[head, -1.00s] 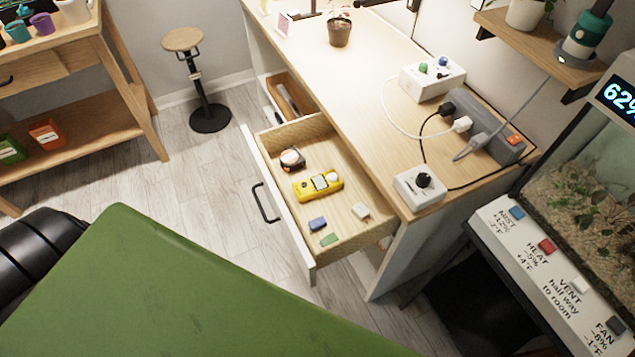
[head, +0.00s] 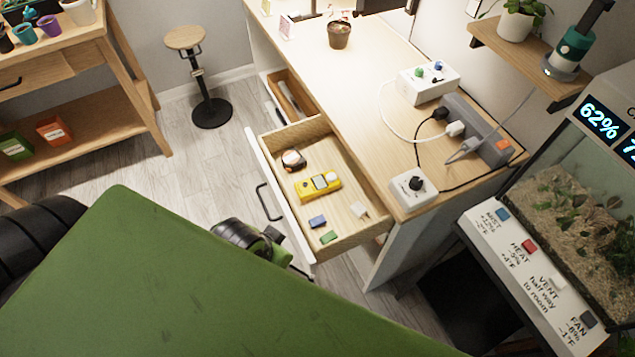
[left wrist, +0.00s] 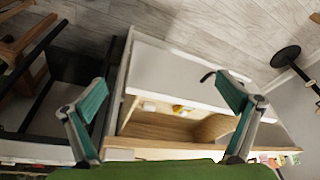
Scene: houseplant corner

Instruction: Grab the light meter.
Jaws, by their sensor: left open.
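The light meter, a yellow handheld device (head: 318,187) with a small display and a pale round sensor, lies flat in the open drawer (head: 345,227) of the desk. My left gripper (head: 272,242) is low outside the drawer front, near its handle, apart from the meter; its fingers are mostly hidden in the head view. In the left wrist view the left gripper (left wrist: 163,88) has its two teal fingers spread wide with nothing between them. A small yellow patch (left wrist: 179,109) shows inside the drawer there, probably the meter. My right gripper is not in view.
A round tape-like item (head: 293,160), a blue block (head: 317,221), a green block (head: 328,237) and a white block (head: 359,210) share the drawer. The drawer handle (head: 268,202) sticks out in front. A stool (head: 211,112) stands behind on open floor.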

